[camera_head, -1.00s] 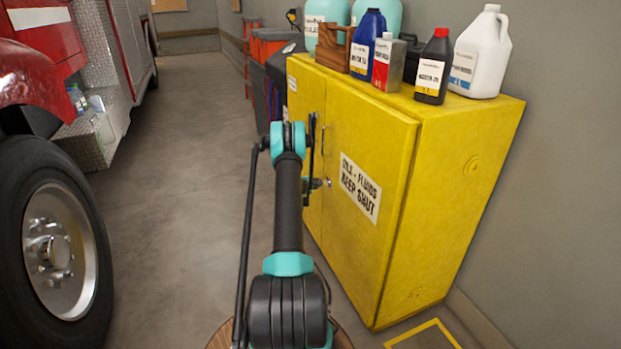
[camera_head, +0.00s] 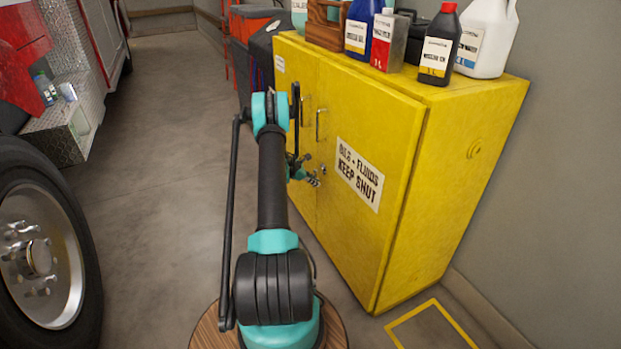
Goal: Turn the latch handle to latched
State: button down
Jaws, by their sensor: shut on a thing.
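The yellow cabinet (camera_head: 395,165) stands against the right wall, with its two doors facing left and looking closed. My gripper (camera_head: 313,179) is small and dark at the cabinet front, low beside the seam between the doors. It is shut on the latch handle, which is mostly hidden by the fingers. A small metal piece (camera_head: 323,170) shows on the door just right of the fingertips. The exact angle of the handle cannot be told.
Bottles and cans, including a black bottle (camera_head: 439,45) and a white jug (camera_head: 486,38), stand on the cabinet top. Door pulls (camera_head: 320,124) stick out above my gripper. A truck wheel (camera_head: 42,255) is at the left. Open floor (camera_head: 165,150) lies between.

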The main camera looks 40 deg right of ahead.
jog(key=shift+s+a+f+n+g, duration=0.1)
jog(key=shift+s+a+n+g, duration=0.1)
jog(key=shift+s+n+g, duration=0.35)
jog(key=shift+s+g+y, duration=0.15)
jog(key=shift+g+y, duration=0.15)
jog(key=shift+g, duration=0.05)
jog(key=c, duration=1.5)
grip_release()
jog(key=v, duration=1.2)
